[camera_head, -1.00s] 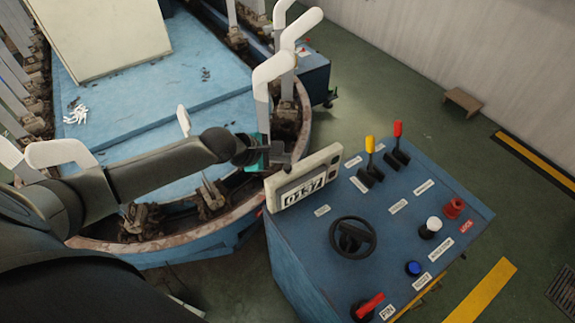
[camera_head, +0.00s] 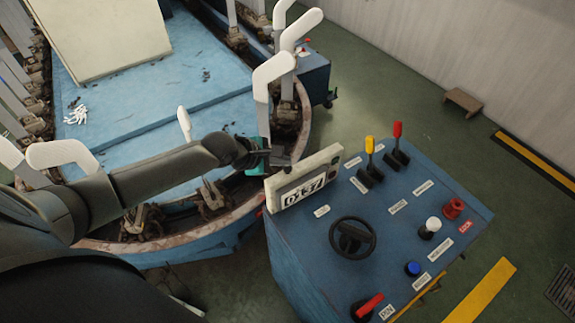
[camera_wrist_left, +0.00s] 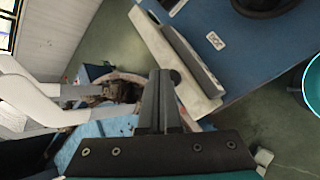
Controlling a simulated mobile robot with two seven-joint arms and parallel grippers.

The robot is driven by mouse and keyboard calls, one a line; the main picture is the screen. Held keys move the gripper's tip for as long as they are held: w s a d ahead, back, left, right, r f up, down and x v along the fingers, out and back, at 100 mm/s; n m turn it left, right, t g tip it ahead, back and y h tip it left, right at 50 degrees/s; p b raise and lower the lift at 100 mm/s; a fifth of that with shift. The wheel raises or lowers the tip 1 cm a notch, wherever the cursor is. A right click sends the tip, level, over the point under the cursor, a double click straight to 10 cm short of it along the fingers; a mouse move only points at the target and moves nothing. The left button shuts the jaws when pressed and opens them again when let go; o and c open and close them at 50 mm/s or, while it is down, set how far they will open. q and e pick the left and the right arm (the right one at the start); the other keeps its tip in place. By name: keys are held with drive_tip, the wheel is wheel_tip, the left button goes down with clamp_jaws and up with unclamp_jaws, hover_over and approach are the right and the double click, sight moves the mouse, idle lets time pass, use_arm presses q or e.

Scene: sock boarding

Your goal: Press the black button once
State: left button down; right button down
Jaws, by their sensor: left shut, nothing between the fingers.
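My left gripper (camera_head: 283,160) is shut and empty, at the left end of the pale counter box (camera_head: 325,155) on the blue console. In the left wrist view its closed fingers (camera_wrist_left: 160,76) reach toward the edge of that box (camera_wrist_left: 158,48). My right gripper is not in view.
The blue console (camera_head: 300,235) carries a black wheel (camera_head: 352,238), yellow and red levers, a white knob (camera_head: 430,228), a blue button (camera_head: 413,269) and a red switch (camera_head: 369,305). The blue machine (camera_head: 165,115) with upright white sock forms (camera_head: 270,75) stands left of my gripper.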

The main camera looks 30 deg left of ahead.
use_arm(q)
drive_tip(key=shift+f, duration=0.7)
idle(0.9)
drive_tip(key=shift+r+p, duration=1.05)
drive_tip(key=shift+p, duration=0.15)
wheel_tip(320, 180, up, 5)
drive_tip(key=p, duration=0.6)
idle(0.5)
